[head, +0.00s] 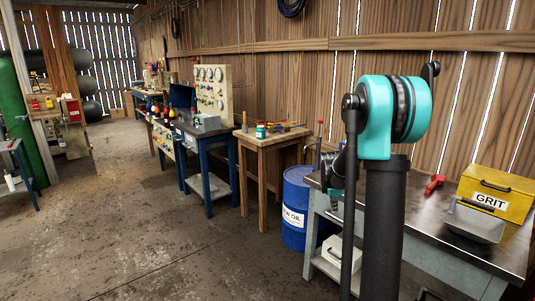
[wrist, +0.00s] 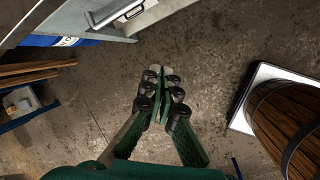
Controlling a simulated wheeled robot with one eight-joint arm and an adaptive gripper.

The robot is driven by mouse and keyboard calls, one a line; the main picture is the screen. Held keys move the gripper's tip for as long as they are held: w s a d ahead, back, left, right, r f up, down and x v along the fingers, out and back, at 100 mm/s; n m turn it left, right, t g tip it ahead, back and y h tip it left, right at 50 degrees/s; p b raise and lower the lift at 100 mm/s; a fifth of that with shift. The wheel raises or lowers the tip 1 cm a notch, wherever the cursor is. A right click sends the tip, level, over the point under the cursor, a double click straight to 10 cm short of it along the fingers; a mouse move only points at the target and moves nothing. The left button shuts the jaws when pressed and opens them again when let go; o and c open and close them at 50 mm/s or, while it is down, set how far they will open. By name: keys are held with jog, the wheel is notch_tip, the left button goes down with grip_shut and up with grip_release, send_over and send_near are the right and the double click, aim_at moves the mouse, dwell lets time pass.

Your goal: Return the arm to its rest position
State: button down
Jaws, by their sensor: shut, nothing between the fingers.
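My arm stands at the right in the head view, a black upright link topped by a teal joint with black bands. The arm is folded there, with a thinner dark link hanging beside the upright one. In the wrist view my gripper (wrist: 163,80) has green fingers with black knuckles. Its fingertips meet, with nothing between them. It hangs over bare concrete floor (wrist: 210,50) and touches nothing visible. In the head view the gripper cannot be made out clearly behind the arm links.
A metal workbench (head: 408,236) with a yellow grit box (head: 495,193) stands close at right. A blue oil drum (head: 295,210) and wooden table (head: 262,140) are left of it. A wooden barrel (wrist: 288,122) appears in the wrist view. The floor at left is open.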

jog(key=s+a+f+m, duration=0.1)
jog(key=s+a+m, duration=0.2)
jog(key=s+m, duration=0.3)
jog(key=s+a+f+m+y, duration=0.1)
jog(key=s+a+m, duration=0.2)
jog(key=s, duration=1.3)
jog(key=s+a+f+m+t+y, duration=0.1)
jog(key=s+a+m, duration=0.2)
jog(key=s+m, duration=0.6)
jog(key=shift+s+f, duration=0.4)
jog(key=shift+s, duration=0.85)
jog(key=shift+a, duration=0.1)
